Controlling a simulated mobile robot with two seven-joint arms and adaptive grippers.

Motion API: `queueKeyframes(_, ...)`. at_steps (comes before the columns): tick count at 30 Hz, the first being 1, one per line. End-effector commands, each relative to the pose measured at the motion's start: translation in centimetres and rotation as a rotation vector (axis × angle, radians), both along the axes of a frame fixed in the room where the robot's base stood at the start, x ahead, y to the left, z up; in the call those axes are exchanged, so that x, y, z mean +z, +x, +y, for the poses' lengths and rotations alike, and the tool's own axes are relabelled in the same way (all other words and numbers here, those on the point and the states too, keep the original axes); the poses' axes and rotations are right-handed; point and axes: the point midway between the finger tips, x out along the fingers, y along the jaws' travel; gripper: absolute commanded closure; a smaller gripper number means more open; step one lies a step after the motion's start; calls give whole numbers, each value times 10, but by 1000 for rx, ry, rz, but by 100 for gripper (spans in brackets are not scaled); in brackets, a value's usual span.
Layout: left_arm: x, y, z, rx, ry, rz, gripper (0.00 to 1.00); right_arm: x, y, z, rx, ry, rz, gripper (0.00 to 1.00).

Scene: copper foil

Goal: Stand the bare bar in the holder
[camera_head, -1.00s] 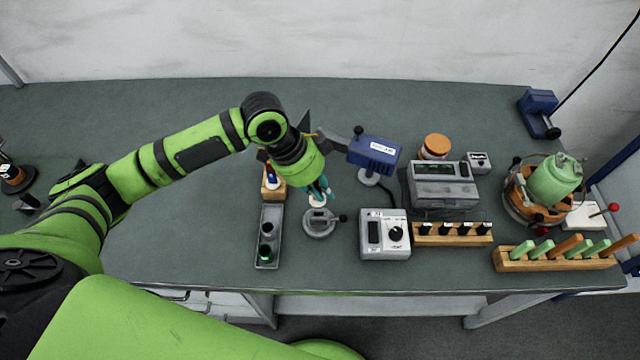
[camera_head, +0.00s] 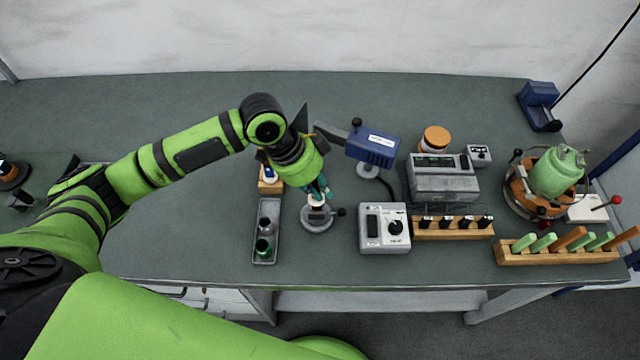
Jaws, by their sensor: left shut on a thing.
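My left gripper (camera_head: 318,190) points down from the green arm, its teal fingers shut on a small piece with a pale and orange-brown end (camera_head: 316,198), which I take to be the bar. The fingers hide most of it, so its length and tilt are hard to judge. Directly below stands the holder (camera_head: 318,225), a round grey base with a black side knob. A small grey part shows between the fingers and the holder's middle. I cannot tell whether the held piece touches the holder or is inside it. My right gripper is out of view.
A wooden rack (camera_head: 540,257) with green and orange bars is far right.

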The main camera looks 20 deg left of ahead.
Motion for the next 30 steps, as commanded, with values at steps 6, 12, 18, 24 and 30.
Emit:
queueKeyframes(6, 0, 0, 0, 0, -1, 0, 100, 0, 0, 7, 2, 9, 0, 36)
queueKeyframes(12, -1, 0, 0, 1, 0, 1, 100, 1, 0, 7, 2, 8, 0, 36)
queueKeyframes(18, -6, 0, -1, 1, -1, 1, 100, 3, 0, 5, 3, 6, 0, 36)
queueKeyframes(24, -7, 1, -1, 0, -1, 0, 100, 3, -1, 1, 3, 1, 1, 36)
queueKeyframes(30, -7, 1, 0, 0, -1, 0, 100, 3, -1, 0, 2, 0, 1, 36)
